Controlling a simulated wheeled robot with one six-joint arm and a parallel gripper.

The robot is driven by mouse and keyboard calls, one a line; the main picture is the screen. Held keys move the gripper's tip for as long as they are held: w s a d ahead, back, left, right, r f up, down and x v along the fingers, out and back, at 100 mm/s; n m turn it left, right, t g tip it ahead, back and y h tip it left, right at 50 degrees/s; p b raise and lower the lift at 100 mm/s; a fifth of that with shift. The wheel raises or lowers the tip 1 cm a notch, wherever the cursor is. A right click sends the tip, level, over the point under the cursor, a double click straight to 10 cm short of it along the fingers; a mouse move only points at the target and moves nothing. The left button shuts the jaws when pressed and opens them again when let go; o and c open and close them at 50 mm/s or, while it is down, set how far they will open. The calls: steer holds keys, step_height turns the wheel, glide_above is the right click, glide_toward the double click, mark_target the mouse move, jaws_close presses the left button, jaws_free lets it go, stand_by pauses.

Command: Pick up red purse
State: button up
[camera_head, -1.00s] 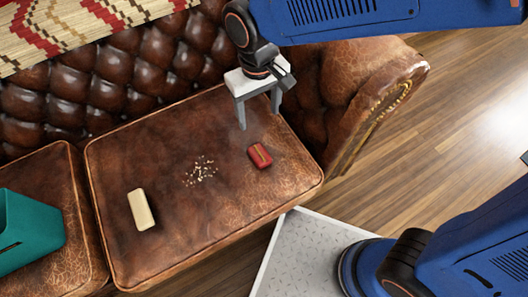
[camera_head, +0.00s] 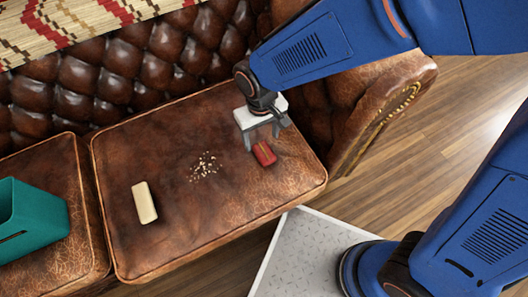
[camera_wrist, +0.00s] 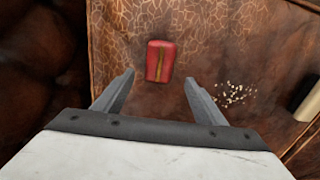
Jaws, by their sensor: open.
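The red purse (camera_head: 264,153) is small, with a gold stripe down its middle. It lies on the right part of the brown leather sofa cushion (camera_head: 170,250). My gripper (camera_head: 264,142) is open and above the purse, close to its back side. In the wrist view the purse (camera_wrist: 161,61) appears beyond the fingertips, between the lines of the two open fingers (camera_wrist: 157,82). The fingers do not appear to touch it, and nothing is between them.
Pale crumbs (camera_head: 205,166) and a cream block (camera_head: 144,202) lie on the cushion left of the purse. A teal bin (camera_head: 35,222) stands at far left. The tufted backrest (camera_head: 90,85) rises behind, and the sofa arm (camera_head: 375,110) is close on the right.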

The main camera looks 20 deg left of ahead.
mark_target(263, 149)
steer(key=shift+d+f, duration=0.15)
steer(key=shift+f, duration=1.2)
steer(key=shift+d+f, duration=0.1)
steer(key=shift+f, duration=1.2)
steer(key=c, duration=1.2)
